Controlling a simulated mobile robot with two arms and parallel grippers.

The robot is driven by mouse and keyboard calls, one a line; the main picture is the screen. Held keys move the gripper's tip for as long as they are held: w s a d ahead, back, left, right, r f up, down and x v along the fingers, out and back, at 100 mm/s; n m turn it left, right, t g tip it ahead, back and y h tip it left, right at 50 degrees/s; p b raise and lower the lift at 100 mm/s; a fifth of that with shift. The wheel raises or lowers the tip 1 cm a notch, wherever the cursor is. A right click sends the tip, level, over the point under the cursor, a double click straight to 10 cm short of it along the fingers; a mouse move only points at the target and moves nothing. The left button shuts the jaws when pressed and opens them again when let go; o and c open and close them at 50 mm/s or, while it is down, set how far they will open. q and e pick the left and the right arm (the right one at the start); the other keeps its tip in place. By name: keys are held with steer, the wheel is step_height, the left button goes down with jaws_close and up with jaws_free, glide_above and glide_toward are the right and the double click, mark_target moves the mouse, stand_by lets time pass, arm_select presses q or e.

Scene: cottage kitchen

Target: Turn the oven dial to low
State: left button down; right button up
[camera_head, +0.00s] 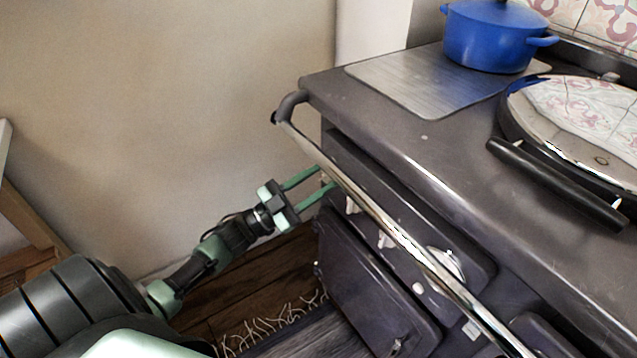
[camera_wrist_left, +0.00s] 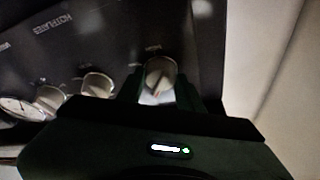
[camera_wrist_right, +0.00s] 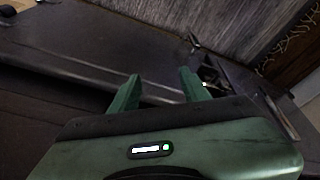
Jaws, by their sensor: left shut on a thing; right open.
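The label by the dial is too blurred to read. In the head view my left gripper (camera_head: 328,179) reaches under the front rail to the panel's left end, and the dial is mostly hidden there. My right gripper (camera_wrist_right: 158,90) is open and empty above a dark surface in the right wrist view; it is not in the head view.
Two more knobs, one nearer (camera_wrist_left: 97,83) and one farther (camera_wrist_left: 48,97), and a round gauge (camera_wrist_left: 22,109) sit left of the dial. A chrome rail (camera_head: 385,220) crosses in front of the panel. A blue pot (camera_head: 492,38) and a lidded hotplate (camera_head: 590,115) are on top.

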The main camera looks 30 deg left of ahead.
arm_select(q)
steer(key=m+g+h, duration=0.1)
steer(key=m, duration=0.2)
steer(key=shift+a+m, duration=0.1)
steer(key=shift+m, duration=0.2)
steer(key=shift+w+m+g+h, duration=0.1)
steer(key=shift+m+g+h, duration=0.5)
steer(key=shift+m, duration=0.8)
arm_select(e)
steer(key=shift+s+r, duration=0.15)
steer(key=shift+r, duration=0.45)
arm_select(q)
steer(key=c, duration=0.9)
jaws_free()
steer(key=shift+a, duration=0.1)
